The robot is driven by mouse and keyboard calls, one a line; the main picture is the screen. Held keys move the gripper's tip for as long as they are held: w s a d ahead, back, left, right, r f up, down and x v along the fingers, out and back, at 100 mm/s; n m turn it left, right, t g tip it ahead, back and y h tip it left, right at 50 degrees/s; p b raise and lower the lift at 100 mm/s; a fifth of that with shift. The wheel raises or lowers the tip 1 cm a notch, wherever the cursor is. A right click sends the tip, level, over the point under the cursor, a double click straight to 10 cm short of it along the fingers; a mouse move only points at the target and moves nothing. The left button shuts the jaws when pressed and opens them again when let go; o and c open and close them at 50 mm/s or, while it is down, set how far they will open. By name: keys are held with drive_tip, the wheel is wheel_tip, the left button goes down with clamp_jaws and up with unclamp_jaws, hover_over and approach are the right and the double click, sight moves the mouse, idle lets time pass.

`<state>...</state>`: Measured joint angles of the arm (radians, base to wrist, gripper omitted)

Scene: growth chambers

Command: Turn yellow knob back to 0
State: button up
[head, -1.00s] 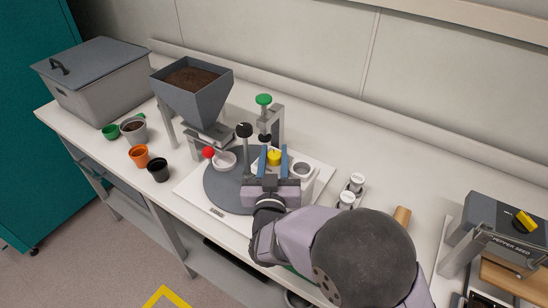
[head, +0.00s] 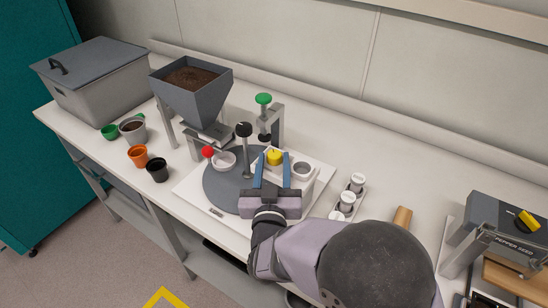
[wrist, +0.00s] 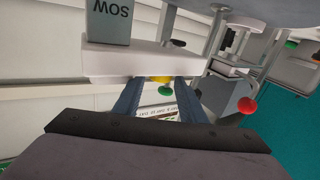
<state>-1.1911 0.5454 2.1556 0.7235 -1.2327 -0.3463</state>
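A scale or 0 mark on this knob cannot be read. Another yellow knob (head: 527,220) is on the pepper seed unit (head: 500,228) at right, apart from my gripper.
A black-topped post (head: 244,130), a red ball knob (head: 208,152) and a green-knobbed press (head: 264,99) stand close to my gripper. Pots and a soil hopper (head: 192,92) are at left.

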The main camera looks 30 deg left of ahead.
sight(274, 159)
drive_tip(key=shift+b+v, duration=0.4)
drive_tip(key=shift+v, duration=1.7)
